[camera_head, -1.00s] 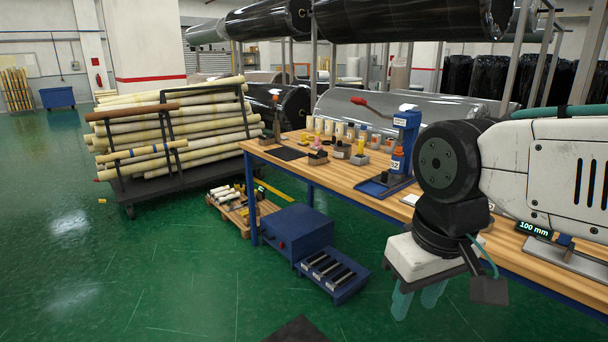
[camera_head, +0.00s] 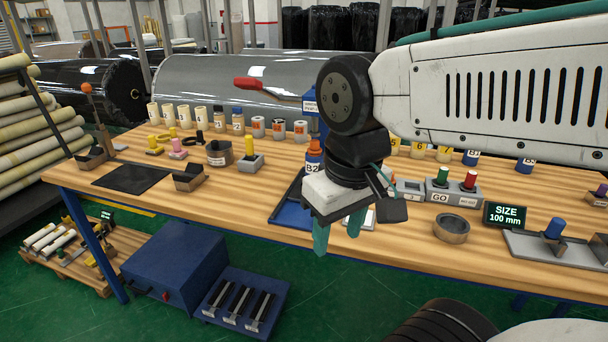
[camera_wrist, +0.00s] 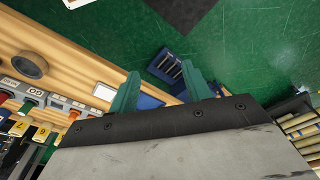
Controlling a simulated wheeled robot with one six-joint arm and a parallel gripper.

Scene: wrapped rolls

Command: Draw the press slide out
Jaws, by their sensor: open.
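The blue press stands on the wooden bench behind my gripper. Its red lever (camera_head: 262,87) points left, and part of its blue base (camera_head: 291,214) shows left of my gripper. My arm hides much of the press, and I cannot clearly make out its slide. An orange-topped item marked B2 (camera_head: 314,156) is at the press. My gripper (camera_head: 338,236) points down with its teal fingers apart and empty, in front of the press in the picture. The wrist view shows both fingers (camera_wrist: 160,88) apart, with a blue surface partly between them.
The bench (camera_head: 380,252) carries small containers, a button box (camera_head: 453,190), a round ring (camera_head: 452,228) and a size display (camera_head: 505,215). A blue floor cabinet (camera_head: 175,264) and a slotted blue tray (camera_head: 240,302) stand by its front. Green floor is open in front.

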